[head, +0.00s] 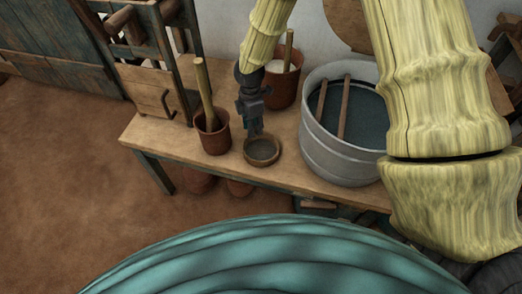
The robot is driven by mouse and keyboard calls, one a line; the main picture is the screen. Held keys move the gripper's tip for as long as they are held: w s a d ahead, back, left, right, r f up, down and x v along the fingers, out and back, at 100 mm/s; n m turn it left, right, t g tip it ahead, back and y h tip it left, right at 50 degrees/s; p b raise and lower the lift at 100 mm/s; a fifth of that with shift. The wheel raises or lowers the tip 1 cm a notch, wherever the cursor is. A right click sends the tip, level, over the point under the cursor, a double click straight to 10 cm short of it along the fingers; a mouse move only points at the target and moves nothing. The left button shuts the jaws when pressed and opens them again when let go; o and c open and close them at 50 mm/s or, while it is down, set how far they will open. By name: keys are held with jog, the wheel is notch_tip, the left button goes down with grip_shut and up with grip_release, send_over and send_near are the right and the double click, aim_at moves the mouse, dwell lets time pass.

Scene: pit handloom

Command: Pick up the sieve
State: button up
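A small round brown-rimmed piece with a grey-brown inside, which looks like the sieve (262,151), sits on the wooden table (280,176) close to its front edge. My dark gripper (257,128) points down at its back left rim. The fingertips overlap the rim in the picture, and I cannot tell whether they touch it. The fingers are too small and dark to show whether they are open or shut.
A brown pot (214,141) with a wooden stick stands just left of the sieve. Another brown pot (284,88) with a stick stands behind. A large grey metal tub (340,160) with dark liquid and two wooden bars stands to the right. A wooden frame (148,88) rises at left.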

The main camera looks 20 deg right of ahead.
aim_at(261, 149)
jog(key=shift+s+d+f+b, duration=0.1)
jog(key=shift+f+b, duration=0.1)
jog(key=shift+f, duration=1.1)
jog(key=shift+s+d+f+b, duration=0.1)
jog(key=shift+f+b, duration=0.1)
jog(key=shift+f, duration=1.05)
grip_shut()
